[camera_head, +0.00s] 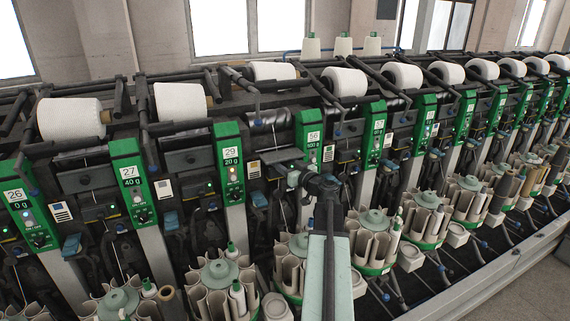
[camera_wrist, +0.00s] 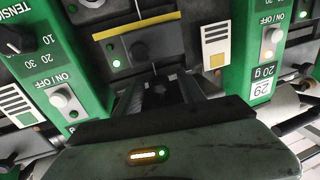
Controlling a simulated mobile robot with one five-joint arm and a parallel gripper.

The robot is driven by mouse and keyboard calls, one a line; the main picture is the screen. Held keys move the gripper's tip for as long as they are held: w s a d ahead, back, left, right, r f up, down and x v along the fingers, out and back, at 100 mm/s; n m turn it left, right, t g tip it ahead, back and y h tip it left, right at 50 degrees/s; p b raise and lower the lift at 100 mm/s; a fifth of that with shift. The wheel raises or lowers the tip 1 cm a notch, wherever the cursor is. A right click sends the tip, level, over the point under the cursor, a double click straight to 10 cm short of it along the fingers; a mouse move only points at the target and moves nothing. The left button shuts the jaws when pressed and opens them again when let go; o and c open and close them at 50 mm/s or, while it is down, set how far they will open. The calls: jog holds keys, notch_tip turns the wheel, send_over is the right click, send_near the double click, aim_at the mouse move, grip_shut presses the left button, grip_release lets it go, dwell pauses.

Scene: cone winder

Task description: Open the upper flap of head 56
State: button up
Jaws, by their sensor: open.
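Head 56's green panel (camera_head: 310,150) stands right of the middle in the head view, with its number label facing me. To its left, a grey flap-like plate (camera_head: 275,158) juts out, flatter than the matching dark front on head 29. My gripper (camera_head: 292,176) is at the plate's lower right in the head view. It is open. Its fingertips are hard to make out, and I cannot tell whether they touch the plate.
The green panel of head 29 (camera_head: 230,165) stands close on the left. Bobbin carousels (camera_head: 375,240) stand below. A white cone (camera_head: 272,71) sits above. Floor is clear at lower right.

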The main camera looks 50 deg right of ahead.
jog(key=shift+c, duration=0.4)
grip_shut()
jog(key=shift+a, duration=0.1)
dwell(0.9)
